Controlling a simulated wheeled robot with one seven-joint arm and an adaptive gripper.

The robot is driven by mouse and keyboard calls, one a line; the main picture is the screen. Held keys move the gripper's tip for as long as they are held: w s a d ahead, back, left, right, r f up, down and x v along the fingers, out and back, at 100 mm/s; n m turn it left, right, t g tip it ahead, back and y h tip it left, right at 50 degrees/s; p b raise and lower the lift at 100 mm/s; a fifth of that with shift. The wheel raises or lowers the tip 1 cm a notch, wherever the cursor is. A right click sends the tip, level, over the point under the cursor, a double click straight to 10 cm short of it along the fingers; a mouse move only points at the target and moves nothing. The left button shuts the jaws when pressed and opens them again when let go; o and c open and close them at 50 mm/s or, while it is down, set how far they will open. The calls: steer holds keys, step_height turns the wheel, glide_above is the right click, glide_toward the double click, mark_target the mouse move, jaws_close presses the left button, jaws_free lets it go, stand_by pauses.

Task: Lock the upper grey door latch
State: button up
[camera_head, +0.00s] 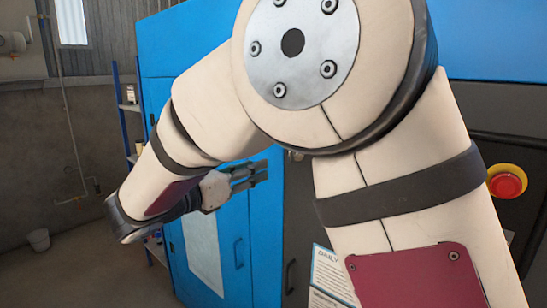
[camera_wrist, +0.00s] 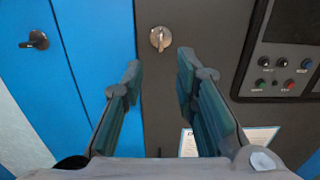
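The upper grey door latch (camera_wrist: 160,38) is a round silver knob with an upright bar, set on a dark grey door (camera_wrist: 200,18). A small part of it shows below my arm in the head view (camera_head: 295,155). My gripper (camera_wrist: 159,65) is open, its two dark fingers apart and pointing toward the door. In the wrist view the latch appears beyond the fingertips, between them and a little higher in the picture. Nothing is between the fingers. In the head view my gripper (camera_head: 262,174) is left of the latch; the gap to the door cannot be judged.
A black latch (camera_wrist: 35,40) sits on the blue door to the left. A control panel (camera_wrist: 285,60) with buttons is on the right. A red emergency button (camera_head: 506,182) and a posted sheet (camera_head: 330,275) are on the cabinet front. Open floor lies at left.

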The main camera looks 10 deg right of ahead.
steer(key=x, duration=1.3)
steer(key=shift+c, duration=0.6)
jaws_close()
